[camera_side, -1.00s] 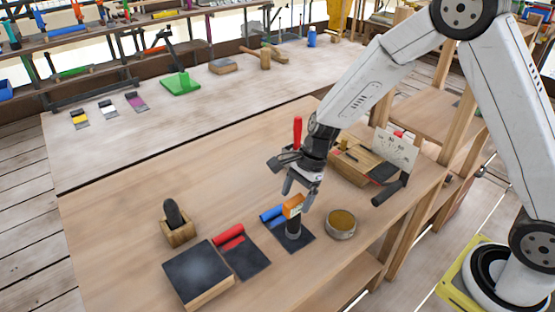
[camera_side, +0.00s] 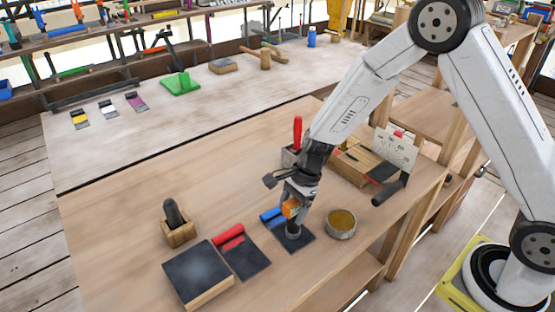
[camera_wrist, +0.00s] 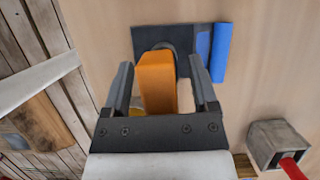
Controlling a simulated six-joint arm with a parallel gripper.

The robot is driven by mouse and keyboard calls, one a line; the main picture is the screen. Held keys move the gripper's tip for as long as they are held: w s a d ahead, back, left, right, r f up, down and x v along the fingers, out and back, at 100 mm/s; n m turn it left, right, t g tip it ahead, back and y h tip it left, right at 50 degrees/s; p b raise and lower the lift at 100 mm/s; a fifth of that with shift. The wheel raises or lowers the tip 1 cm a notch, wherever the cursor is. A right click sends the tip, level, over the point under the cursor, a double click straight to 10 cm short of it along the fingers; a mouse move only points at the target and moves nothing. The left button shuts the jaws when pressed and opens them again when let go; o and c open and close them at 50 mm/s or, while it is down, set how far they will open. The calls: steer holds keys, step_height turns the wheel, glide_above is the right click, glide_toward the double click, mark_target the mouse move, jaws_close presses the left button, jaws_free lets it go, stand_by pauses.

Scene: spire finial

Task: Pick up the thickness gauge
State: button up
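An orange block-shaped piece (camera_side: 290,208), which looks like the thickness gauge, stands upright on a round grey base (camera_side: 293,231) over a dark mat (camera_side: 308,243). In the wrist view the orange piece (camera_wrist: 157,85) stands between the two fingers of my gripper (camera_wrist: 162,78). My gripper (camera_side: 293,203) points down over it, with a finger on each side. The fingers are apart, and a gap shows between the orange piece and the right finger. The lower part of the piece is hidden in the wrist view.
A blue roller (camera_side: 272,216) lies close by on the mat's left. A round tin (camera_side: 341,223) stands to the right. A red roller (camera_side: 228,235), a dark-topped block (camera_side: 198,272) and a wooden box (camera_side: 365,160) are also on the bench.

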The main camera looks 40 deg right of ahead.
jaws_close()
steer(key=shift+r, duration=0.15)
steer(key=shift+r, duration=0.8)
steer(key=s+d+r, duration=0.2)
steer(key=s+r, duration=0.9)
steer(key=s, duration=0.2)
steer(key=shift+s+d, duration=0.3)
steer(key=shift+s, duration=0.1)
steer(key=shift+w, duration=0.15)
